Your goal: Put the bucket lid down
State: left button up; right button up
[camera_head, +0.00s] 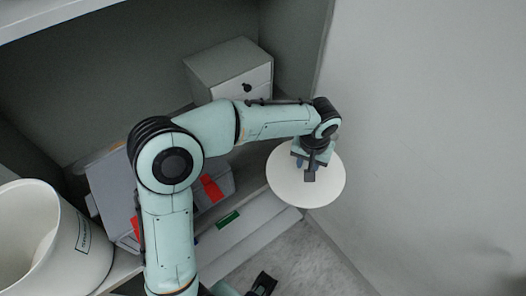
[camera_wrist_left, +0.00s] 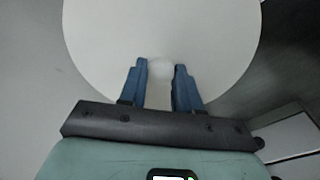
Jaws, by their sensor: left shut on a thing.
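The bucket lid (camera_head: 326,190) is a round white disc near the right wall in the head view. My left gripper (camera_head: 310,170) is above it, shut on its knob. In the left wrist view the lid (camera_wrist_left: 215,35) fills the upper middle. The two blue fingers of my left gripper (camera_wrist_left: 160,75) stand on either side of the pale round knob. The white bucket (camera_head: 85,250) stands open at the lower left of the head view, well apart from the lid. A dark part of my right gripper (camera_head: 263,284) shows at the bottom edge; its jaws are unclear.
A grey drawer box (camera_head: 230,72) stands at the back of the shelf. A grey case with red parts (camera_head: 212,188) lies behind my left arm, partly hidden. The shelf edge (camera_head: 250,232) runs below the lid. A bare wall (camera_head: 430,130) closes off the right side.

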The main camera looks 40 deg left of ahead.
pick_arm(q)
jog(key=shift+s+d+r+n+b, duration=0.2)
jog(key=shift+s+n+b, duration=0.25)
jog(key=shift+b, duration=0.55)
jog(key=shift+s+r, duration=0.15)
jog(key=shift+r, duration=0.1)
jog(key=w+a, duration=0.1)
jog(key=a, duration=0.4)
jog(key=w+a, duration=0.1)
jog(key=a, duration=0.5)
jog(key=w+a+p, duration=0.1)
jog(key=w+a, duration=0.1)
jog(key=a, duration=0.3)
jog(key=shift+a+r, duration=0.15)
jog(key=shift+a, duration=0.7)
notch_tip(320, 180, down, 3)
jog(key=shift+d, duration=0.15)
jog(key=shift+f, duration=0.25)
pick_arm(e)
jog(key=f, duration=0.2)
jog(key=shift+s+f, duration=0.2)
jog(key=shift+f, duration=0.15)
